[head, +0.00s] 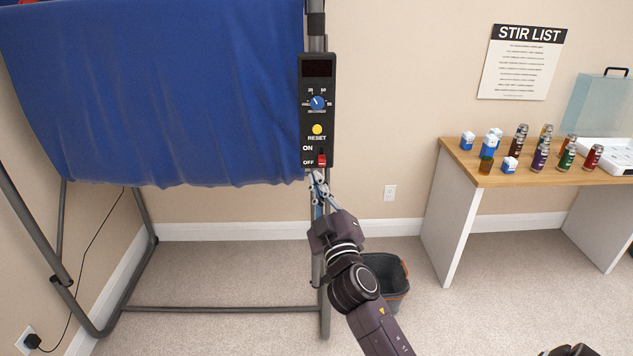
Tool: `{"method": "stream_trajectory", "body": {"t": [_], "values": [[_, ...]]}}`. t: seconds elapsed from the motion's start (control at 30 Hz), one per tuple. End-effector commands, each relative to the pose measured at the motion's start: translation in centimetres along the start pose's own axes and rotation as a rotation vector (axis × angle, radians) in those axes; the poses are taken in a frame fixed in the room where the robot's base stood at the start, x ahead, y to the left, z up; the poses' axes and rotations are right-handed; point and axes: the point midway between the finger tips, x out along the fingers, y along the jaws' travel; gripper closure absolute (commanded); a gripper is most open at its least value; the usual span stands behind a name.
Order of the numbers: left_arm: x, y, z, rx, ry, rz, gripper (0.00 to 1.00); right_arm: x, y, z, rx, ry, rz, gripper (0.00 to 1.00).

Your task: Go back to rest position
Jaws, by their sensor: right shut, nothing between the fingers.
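My right gripper (317,182) reaches up from the bottom right with its fingers closed together and nothing held. Its tips are just below the red switch (322,160) at the bottom of a black control panel (317,120). The red switch sits level with the OFF label, below ON. I cannot tell whether the fingertips touch the panel. My left gripper is not in view.
A blue cloth (160,90) hangs on a grey metal frame (220,309) at the left. A dark bin (393,290) stands on the floor behind my right arm. A wooden-topped table (530,180) with bottles and small boxes stands right. Carpet between frame and table is partly clear.

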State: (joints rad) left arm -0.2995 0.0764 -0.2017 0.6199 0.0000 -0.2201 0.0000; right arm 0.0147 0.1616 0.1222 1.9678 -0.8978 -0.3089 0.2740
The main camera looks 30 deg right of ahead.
Motion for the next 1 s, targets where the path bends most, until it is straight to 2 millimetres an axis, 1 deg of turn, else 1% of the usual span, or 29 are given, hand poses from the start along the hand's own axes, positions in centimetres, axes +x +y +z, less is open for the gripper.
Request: {"method": "stream_trajectory", "body": {"t": [0.3, 0.37, 0.43, 0.47, 0.57, 0.6, 0.67, 0.7, 0.77, 0.8, 0.87, 0.9, 0.97, 1.0], "values": [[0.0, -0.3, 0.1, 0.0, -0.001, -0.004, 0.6, 0.0, -0.2, 0.1, 0.001, -0.002, -0.003, 1.0], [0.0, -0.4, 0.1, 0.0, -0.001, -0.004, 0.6, -0.1, -0.8, 0.7, 0.003, -0.012, -0.016, 1.0], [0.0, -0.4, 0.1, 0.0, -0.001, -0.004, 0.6, -0.3, -2.5, 2.1, 0.008, -0.038, -0.049, 1.0], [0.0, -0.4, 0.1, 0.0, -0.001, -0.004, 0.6, -0.5, -3.6, 3.0, 0.013, -0.054, -0.07, 1.0], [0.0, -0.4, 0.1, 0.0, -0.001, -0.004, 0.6, -1.9, -8.3, 7.2, 0.03, -0.13, -0.161, 1.0], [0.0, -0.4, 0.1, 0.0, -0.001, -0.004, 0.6, -2.7, -10.5, 9.1, 0.038, -0.167, -0.204, 1.0], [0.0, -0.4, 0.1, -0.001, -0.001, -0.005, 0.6, -4.4, -13.8, 12.1, 0.052, -0.225, -0.269, 1.0], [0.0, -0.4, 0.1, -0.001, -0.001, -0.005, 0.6, -5.7, -15.8, 14.0, 0.06, -0.264, -0.31, 1.0], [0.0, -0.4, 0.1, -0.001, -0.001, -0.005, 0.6, -7.9, -18.9, 16.8, 0.073, -0.322, -0.371, 1.0], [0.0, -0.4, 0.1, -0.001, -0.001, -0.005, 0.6, -9.5, -20.7, 18.7, 0.082, -0.361, -0.41, 1.0], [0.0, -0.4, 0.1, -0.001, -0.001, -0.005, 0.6, -12.2, -23.4, 21.3, 0.094, -0.421, -0.467, 1.0], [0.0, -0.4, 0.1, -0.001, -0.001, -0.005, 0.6, -14.1, -25.1, 23.1, 0.1, -0.46, -0.504, 1.0], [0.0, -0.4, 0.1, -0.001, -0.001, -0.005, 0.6, -17.3, -27.3, 25.6, 0.111, -0.522, -0.557, 1.0], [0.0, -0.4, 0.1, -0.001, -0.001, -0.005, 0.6, -19.5, -28.8, 27.2, 0.118, -0.563, -0.592, 1.0]]}}
